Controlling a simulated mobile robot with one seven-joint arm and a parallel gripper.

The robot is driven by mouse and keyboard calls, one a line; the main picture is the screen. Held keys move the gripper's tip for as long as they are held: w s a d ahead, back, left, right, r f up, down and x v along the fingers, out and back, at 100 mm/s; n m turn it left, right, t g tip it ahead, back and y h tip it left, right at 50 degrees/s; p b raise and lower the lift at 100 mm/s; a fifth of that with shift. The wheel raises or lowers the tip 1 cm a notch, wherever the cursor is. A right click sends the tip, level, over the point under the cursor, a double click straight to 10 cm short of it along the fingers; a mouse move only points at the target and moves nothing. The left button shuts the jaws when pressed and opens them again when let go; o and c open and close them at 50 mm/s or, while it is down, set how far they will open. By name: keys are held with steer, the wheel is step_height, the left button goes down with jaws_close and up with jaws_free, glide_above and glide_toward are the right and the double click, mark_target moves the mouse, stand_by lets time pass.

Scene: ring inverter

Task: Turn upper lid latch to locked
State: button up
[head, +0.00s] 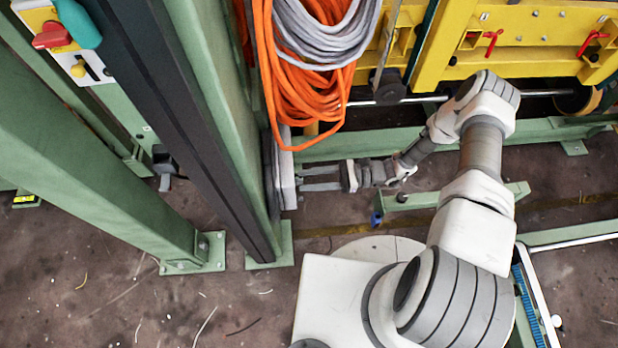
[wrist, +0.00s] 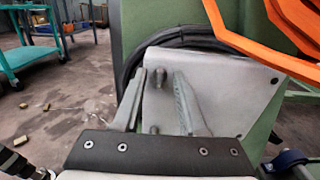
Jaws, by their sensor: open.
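A pale grey box lid (wrist: 235,92) faces my gripper in the wrist view. In the head view the box (head: 287,178) shows edge-on on the side of a green post. A small dark grey upper latch (wrist: 160,78) sits near the lid's upper left. A second, lower latch (wrist: 154,129) shows below it, partly hidden behind the gripper's base. My gripper (wrist: 160,82) is open, with one finger on each side of the upper latch. I cannot tell whether either finger touches it. In the head view my gripper (head: 303,179) points left at the box. The latch is hidden there.
Orange cable coils (head: 290,80) and grey cable (head: 325,30) hang just above the box. Green posts (head: 215,100) stand to the left. A green floor beam (head: 410,143) and a yellow machine frame (head: 520,40) lie behind my arm. A teal cart (wrist: 35,50) stands far left.

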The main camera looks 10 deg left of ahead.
steer(key=shift+a, duration=0.1)
jaws_close()
steer(key=shift+n, duration=0.5)
steer(key=n+b, duration=0.1)
steer(key=n, duration=0.3)
steer(key=n+b, duration=0.1)
steer(key=n, duration=0.3)
steer(key=n+b, duration=0.1)
steer(key=n, duration=0.3)
steer(key=shift+s+f+n+b, duration=0.25)
steer(key=shift+n+b, duration=0.15)
steer(key=n+b, duration=0.1)
steer(key=n, duration=0.3)
stand_by(0.4)
